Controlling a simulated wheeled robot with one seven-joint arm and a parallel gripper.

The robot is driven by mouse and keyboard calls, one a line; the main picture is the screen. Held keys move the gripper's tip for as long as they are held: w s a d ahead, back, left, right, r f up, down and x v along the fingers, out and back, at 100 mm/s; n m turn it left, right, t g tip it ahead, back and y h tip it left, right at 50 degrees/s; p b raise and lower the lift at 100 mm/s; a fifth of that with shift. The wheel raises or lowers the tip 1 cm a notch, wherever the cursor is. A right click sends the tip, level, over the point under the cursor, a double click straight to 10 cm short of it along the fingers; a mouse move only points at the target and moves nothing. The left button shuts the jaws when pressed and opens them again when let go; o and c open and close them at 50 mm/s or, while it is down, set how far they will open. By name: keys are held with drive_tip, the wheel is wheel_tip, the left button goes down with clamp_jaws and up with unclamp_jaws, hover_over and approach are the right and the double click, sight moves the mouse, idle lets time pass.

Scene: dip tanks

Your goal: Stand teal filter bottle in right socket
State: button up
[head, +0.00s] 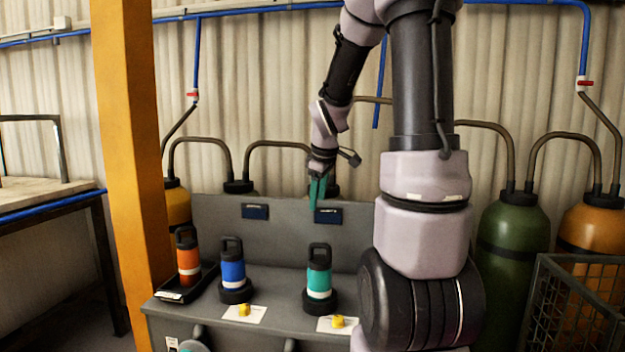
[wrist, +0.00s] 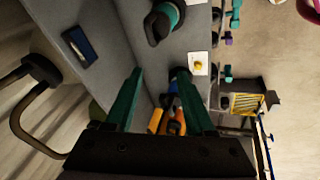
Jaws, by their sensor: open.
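The teal filter bottle (head: 319,281) has a black cap with a loop handle and a white band. It stands upright in a black round socket (head: 320,303), the right one on the grey bench. My gripper (head: 317,193) is open and empty, with teal fingers, raised above the bottle and apart from it. In the wrist view the bottle (wrist: 175,14) is at the top edge, outside the open fingers of my gripper (wrist: 160,72). The blue bottle (head: 232,272) stands in the left socket (head: 235,293).
An orange bottle (head: 188,262) stands in a black tray (head: 203,285) at the bench's left end. Yellow pieces on white cards (head: 257,318) lie in front of the sockets. A bench back panel (head: 280,240) rises behind. A yellow post (head: 130,150) is left; a wire basket (head: 570,300) is right.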

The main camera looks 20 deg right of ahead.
drive_tip(key=s+a+r+m+t+y, duration=0.1)
drive_tip(key=s+a+r+m, duration=0.4)
drive_tip(key=s, duration=0.4)
drive_tip(key=s+a+r+m+t+y, duration=0.1)
drive_tip(key=s+a+r+m, duration=0.5)
drive_tip(key=s, duration=0.4)
drive_tip(key=shift+s+r+m+t+y, duration=0.3)
drive_tip(key=shift+r+m+t, duration=0.15)
drive_tip(key=shift+r, duration=0.25)
drive_tip(key=shift+w, duration=0.1)
